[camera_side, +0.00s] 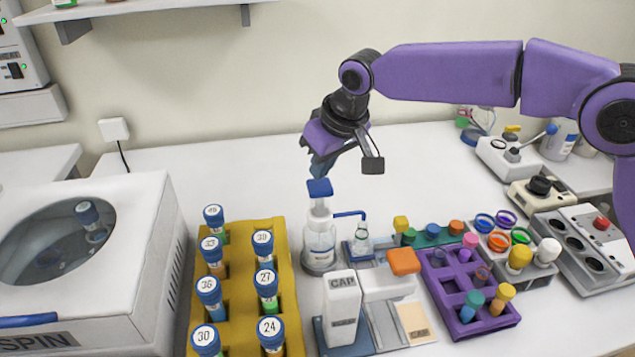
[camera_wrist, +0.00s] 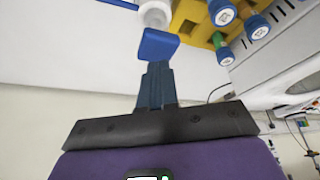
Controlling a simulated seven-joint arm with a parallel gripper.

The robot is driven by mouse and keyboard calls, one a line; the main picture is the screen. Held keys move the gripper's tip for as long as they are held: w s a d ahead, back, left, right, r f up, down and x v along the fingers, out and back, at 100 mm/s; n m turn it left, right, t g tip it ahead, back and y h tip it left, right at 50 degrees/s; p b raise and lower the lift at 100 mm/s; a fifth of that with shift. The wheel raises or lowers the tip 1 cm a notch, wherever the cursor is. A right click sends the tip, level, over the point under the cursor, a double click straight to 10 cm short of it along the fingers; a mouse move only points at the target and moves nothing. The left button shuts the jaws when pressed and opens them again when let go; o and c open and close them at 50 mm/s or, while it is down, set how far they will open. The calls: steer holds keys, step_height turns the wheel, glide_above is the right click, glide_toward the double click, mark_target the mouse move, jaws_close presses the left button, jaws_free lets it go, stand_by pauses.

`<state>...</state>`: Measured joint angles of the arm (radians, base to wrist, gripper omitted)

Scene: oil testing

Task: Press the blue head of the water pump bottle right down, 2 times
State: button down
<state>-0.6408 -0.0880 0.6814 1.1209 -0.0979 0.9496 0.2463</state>
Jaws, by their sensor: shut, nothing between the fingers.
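A blue spout tube leads right to a small flask (camera_side: 362,242). My gripper (camera_side: 318,173) is shut and empty, pointing down just above the blue head. In the wrist view the closed fingers (camera_wrist: 155,78) end close to the blue head (camera_wrist: 158,45). I cannot tell whether the fingertips touch it.
A yellow rack (camera_side: 240,240) of numbered blue-capped tubes stands left of the bottle. A white CAP device (camera_side: 342,300) stands in front. A purple rack (camera_side: 465,290) is at right, and a centrifuge (camera_side: 85,260) is at far left. Bench behind the bottle is clear.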

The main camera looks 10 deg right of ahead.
mark_target(320, 185)
steer(key=shift+f, duration=0.15)
steer(key=shift+f, duration=1.75)
steer(key=shift+r, duration=1.9)
steer(key=shift+r, duration=0.15)
steer(key=shift+r, duration=1.1)
